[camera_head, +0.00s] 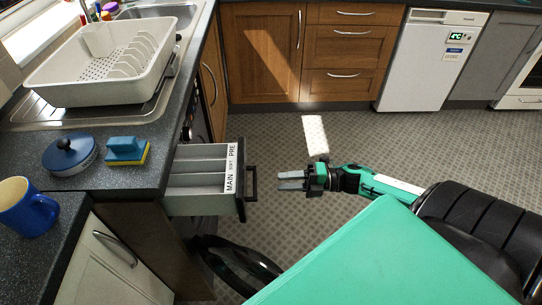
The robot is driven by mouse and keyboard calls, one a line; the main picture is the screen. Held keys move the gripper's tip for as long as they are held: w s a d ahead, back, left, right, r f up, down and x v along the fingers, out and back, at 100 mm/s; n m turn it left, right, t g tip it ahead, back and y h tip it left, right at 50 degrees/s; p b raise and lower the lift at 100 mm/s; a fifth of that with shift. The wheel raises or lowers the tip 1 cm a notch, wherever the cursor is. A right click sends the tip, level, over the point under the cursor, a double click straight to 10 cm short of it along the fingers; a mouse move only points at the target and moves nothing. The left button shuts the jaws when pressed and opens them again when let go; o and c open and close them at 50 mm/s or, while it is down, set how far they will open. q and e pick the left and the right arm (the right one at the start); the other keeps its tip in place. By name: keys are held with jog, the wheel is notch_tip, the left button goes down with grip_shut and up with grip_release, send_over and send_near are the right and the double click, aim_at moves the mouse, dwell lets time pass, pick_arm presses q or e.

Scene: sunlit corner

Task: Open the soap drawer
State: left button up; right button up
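The soap drawer (192,181) is pulled out from under the dark worktop, left of centre. Its compartments show from above, with a white label reading MAIN, SOFT and PRE along the front. A dark handle (253,183) is on its dark front panel. My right gripper (280,180) is just right of the handle, its fingers pointing left towards it. The fingers look apart, with nothing between them, and there is a gap between the fingertips and the handle. My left gripper is not in view.
A round dark washer door (238,266) stands swung out below the drawer. On the worktop are a blue mug (27,208), a blue-lidded pot (69,155), a sponge (127,151) and a dish rack (75,82). Patterned floor (400,140) is clear beyond my arm.

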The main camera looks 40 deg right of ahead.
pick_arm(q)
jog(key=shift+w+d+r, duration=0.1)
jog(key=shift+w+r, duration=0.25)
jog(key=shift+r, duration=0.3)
pick_arm(e)
jog(key=v, duration=0.7)
